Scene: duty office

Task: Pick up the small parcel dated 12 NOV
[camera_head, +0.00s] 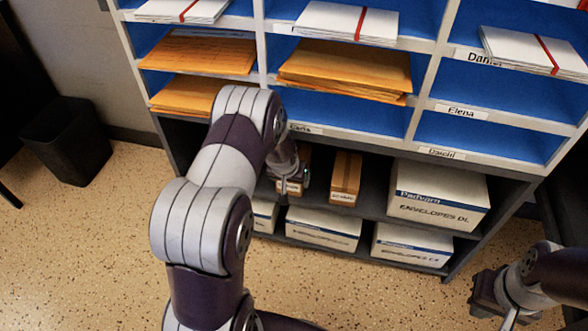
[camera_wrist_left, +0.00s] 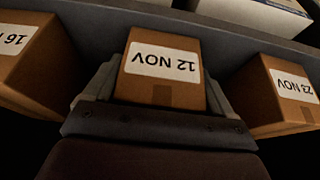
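The small brown parcel with the 12 NOV label (camera_wrist_left: 164,66) is in the middle of the left wrist view, its label upside down. The fingers of my left gripper (camera_wrist_left: 165,105) lie along both its sides, very close to it. Whether they press on it cannot be told. In the head view my left gripper (camera_head: 292,182) reaches into the dark shelf under the pigeonholes, partly hiding the parcel there. My right gripper (camera_head: 492,298) is at the lower right, away from the shelf; its finger gap is unclear.
The 23 NOV parcel (camera_wrist_left: 290,90) stands close on the right and another labelled parcel (camera_wrist_left: 30,60) on the left. A large envelope box (camera_head: 437,195) sits right on the same shelf, with more boxes (camera_head: 322,228) below. Pigeonholes with brown envelopes (camera_head: 345,68) overhang. A black bin (camera_head: 68,142) stands left.

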